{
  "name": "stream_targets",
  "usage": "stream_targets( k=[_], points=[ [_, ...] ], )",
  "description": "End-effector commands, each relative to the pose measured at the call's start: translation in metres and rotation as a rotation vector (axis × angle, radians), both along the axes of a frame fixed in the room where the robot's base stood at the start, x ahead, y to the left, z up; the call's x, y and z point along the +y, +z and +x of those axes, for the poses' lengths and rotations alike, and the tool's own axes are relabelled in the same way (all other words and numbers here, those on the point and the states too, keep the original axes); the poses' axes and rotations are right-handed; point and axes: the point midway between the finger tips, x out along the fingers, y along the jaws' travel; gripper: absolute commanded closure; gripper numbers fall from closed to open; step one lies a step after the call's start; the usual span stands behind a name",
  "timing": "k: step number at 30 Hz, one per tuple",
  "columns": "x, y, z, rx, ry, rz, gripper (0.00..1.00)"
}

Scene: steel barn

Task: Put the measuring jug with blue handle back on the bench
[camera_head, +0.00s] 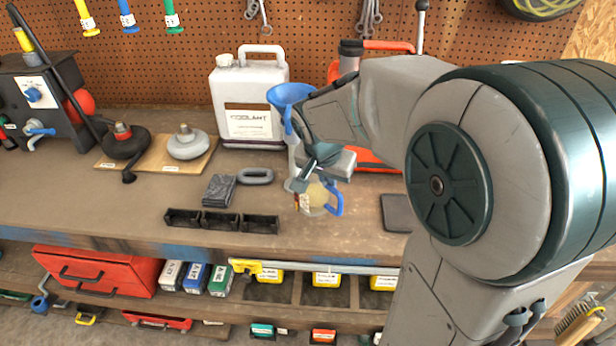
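The measuring jug (311,208) is a small clear vessel with a blue handle (335,202) on its right side and a yellowish tint inside. It appears upright at the front middle of the bench (90,205); I cannot tell whether its base touches the top. My gripper (305,184) points down at the jug's upper part, and its fingers overlap the rim. The gripper hides part of the jug, and I cannot tell whether the fingers are closed on it.
A white coolant can (249,110) and a blue funnel (291,95) stand behind the gripper. A black three-part tray (221,222), a grey ring (256,176) and a dark cloth (219,189) lie left of the jug. A dark flat pad (396,213) lies right. The bench's left front is clear.

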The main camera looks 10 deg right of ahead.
Motion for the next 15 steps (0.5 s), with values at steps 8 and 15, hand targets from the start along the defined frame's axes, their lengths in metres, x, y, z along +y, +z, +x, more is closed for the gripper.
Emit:
stream_targets(
  k=[8,15],
  points=[
    [0.019,-0.016,0.018,-0.001,0.003,-0.001,1.0],
    [0.02,-0.049,0.018,0.002,0.004,-0.001,1.0]
  ],
)
